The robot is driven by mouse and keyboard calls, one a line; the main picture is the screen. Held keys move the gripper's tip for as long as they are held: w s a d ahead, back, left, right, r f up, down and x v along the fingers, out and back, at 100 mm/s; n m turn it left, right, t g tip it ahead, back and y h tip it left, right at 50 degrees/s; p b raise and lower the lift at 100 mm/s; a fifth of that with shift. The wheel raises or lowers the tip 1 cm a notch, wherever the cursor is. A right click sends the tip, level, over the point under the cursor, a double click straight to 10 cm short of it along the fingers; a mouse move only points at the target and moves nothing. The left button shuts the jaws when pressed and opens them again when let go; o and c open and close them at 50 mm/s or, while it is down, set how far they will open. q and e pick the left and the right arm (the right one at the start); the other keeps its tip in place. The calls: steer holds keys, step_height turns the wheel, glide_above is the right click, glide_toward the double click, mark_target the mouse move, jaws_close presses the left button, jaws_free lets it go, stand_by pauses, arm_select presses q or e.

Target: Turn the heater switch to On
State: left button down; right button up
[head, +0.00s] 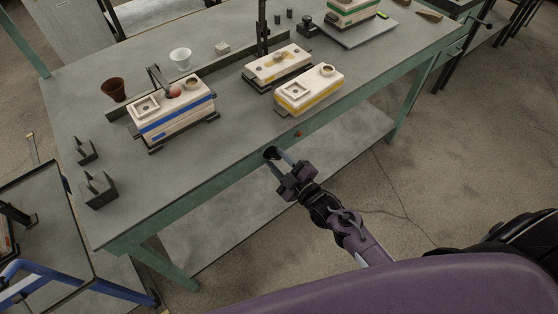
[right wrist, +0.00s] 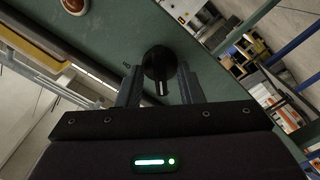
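The heater switch is a black round knob (right wrist: 158,64) with a grip bar, on the green front edge of the workbench. In the right wrist view its bar points down the picture, toward my gripper's body. My right gripper (right wrist: 160,86) is open, with one finger on each side of the knob. A small gap shows at the left finger; contact at the right one is unclear. In the head view my right gripper (head: 279,160) reaches the bench's front edge, where the dark knob (head: 270,152) shows. My left gripper is not in view.
A red lamp (right wrist: 75,6) sits on the same panel, also visible in the head view (head: 298,134). The grey bench (head: 225,130) carries a blue-striped block (head: 176,118), a yellow-striped block (head: 309,93), a brown cup (head: 113,89) and a white cup (head: 181,58).

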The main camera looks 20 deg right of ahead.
jaws_close()
steer(key=m+p, duration=0.1)
steer(key=m, duration=0.3)
steer(key=shift+m, duration=0.3)
steer(key=m+p, duration=0.1)
steer(key=m, duration=0.3)
steer(key=shift+m, duration=0.3)
steer(key=m+p, duration=0.2)
steer(key=m, duration=0.3)
steer(key=shift+m+p, duration=0.35)
steer(key=shift+m, duration=1.55)
